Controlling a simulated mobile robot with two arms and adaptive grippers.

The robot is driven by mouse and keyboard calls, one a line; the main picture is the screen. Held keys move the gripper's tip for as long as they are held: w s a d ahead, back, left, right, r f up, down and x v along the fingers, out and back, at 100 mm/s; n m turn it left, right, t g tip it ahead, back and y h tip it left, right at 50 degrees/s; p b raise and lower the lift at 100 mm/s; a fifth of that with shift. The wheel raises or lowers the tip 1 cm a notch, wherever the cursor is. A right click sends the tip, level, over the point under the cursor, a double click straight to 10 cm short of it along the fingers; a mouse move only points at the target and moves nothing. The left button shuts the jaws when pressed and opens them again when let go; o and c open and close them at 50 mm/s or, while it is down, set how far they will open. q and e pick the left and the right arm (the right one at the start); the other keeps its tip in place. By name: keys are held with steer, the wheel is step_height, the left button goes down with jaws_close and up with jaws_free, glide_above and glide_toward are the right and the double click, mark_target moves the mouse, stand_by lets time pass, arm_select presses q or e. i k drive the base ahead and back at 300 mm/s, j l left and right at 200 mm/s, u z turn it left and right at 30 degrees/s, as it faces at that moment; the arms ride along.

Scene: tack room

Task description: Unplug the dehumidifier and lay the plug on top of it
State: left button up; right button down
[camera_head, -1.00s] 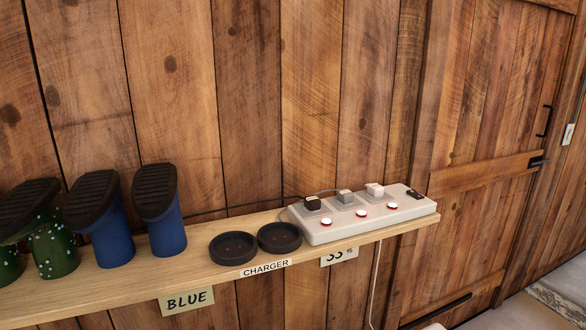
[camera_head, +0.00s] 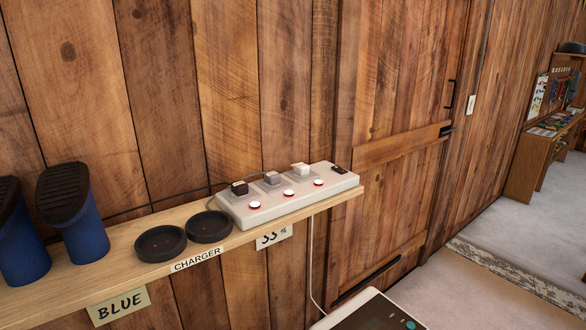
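A pale power strip (camera_head: 288,199) lies on the right end of a wooden shelf. Three plugs sit in it: a black one (camera_head: 239,188), a grey one (camera_head: 271,178) and a white one (camera_head: 300,170). Red-ringed buttons line its front. Which plug belongs to the dehumidifier cannot be told. A white cord (camera_head: 311,262) hangs below the shelf toward a white-edged appliance with a dark top panel (camera_head: 372,314), partly cut off at the bottom edge; it may be the dehumidifier. Neither of my grippers shows.
The shelf (camera_head: 125,270) also holds blue boots (camera_head: 80,236) and two black round cups (camera_head: 161,243) by a CHARGER label. A wooden door (camera_head: 395,150) stands right of the shelf. Open floor (camera_head: 520,235) and a desk (camera_head: 535,160) lie further right.

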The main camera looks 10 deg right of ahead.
mark_target(302, 168)
steer(key=l+u, duration=0.1)
steer(key=u, duration=1.15)
steer(key=k+l+u, duration=0.15)
steer(key=l+u, duration=0.35)
steer(key=k+l+u, duration=0.25)
steer(key=l+u, duration=0.25)
steer(key=k+l+u, duration=0.3)
steer(key=l+u, duration=0.2)
steer(key=k+l+u, duration=0.2)
steer(key=k+u, duration=0.25)
steer(key=k+l+u, duration=0.1)
steer(key=k+u, duration=0.2)
steer(key=u, duration=0.2)
steer(key=k, duration=0.8)
steer(key=k+l+z, duration=0.1)
steer(key=k, duration=0.75)
steer(key=k+l, duration=0.1)
steer(key=k, duration=0.7)
